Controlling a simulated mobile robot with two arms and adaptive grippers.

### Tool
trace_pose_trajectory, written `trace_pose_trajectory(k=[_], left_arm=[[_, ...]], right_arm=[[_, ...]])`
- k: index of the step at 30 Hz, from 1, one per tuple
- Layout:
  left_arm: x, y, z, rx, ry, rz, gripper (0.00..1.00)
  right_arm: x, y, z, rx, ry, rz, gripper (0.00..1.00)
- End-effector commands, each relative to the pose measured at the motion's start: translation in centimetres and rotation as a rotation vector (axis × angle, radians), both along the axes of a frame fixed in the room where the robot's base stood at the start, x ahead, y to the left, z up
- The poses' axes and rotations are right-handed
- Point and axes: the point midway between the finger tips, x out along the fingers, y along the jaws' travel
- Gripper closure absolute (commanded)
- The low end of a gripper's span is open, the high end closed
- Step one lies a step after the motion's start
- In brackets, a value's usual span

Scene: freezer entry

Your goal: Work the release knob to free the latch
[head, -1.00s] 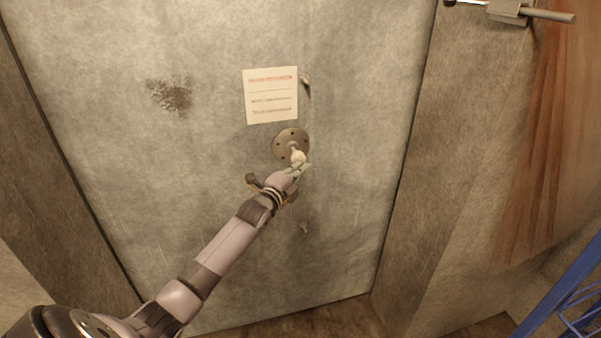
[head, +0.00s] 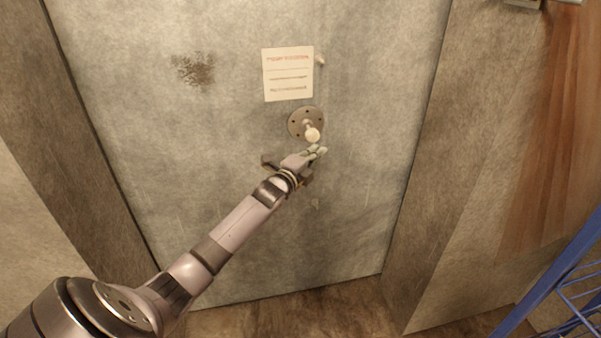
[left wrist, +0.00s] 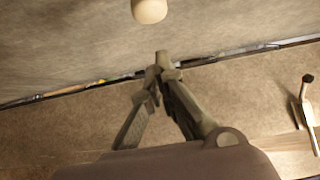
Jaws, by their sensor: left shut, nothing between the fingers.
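The release knob (head: 312,135) is a pale round ball on a short stem, standing out from a round metal plate (head: 297,122) with screw holes on the grey door (head: 230,180). In the left wrist view the knob (left wrist: 149,10) shows at the top edge, beyond my fingertips. My left gripper (head: 318,151) is shut and empty just below the knob, apart from it. Its fingers also show in the left wrist view (left wrist: 162,68), with their tips together. I cannot make out the latch for certain. My right gripper is not in view.
A paper notice (head: 288,74) is fixed to the door above the plate. A metal fitting (head: 525,3) is at the top right. A blue rack (head: 550,275) stands at the lower right. The door face around the knob is clear.

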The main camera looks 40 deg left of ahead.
Motion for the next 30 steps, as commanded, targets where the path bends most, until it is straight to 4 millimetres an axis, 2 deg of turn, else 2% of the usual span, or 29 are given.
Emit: trace_pose_trajectory(k=[5, 8, 14, 18, 30], left_arm=[[-2.1, -0.1, -0.2, 0.002, 0.001, 0.0, 1.0], [-3.6, -0.3, -0.3, 0.001, 0.001, -0.001, 1.0], [-6.9, -0.6, -0.2, 0.001, 0.0, -0.001, 1.0], [-8.5, -0.7, -0.2, 0.002, 0.0, 0.0, 1.0], [-9.2, -0.7, 0.0, 0.0, -0.001, 0.001, 1.0]], right_arm=[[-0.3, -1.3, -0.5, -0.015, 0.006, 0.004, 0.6], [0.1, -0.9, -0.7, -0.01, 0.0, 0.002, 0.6], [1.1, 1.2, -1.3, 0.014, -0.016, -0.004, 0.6], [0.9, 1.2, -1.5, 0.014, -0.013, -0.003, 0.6], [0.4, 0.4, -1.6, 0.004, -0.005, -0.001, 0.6]])
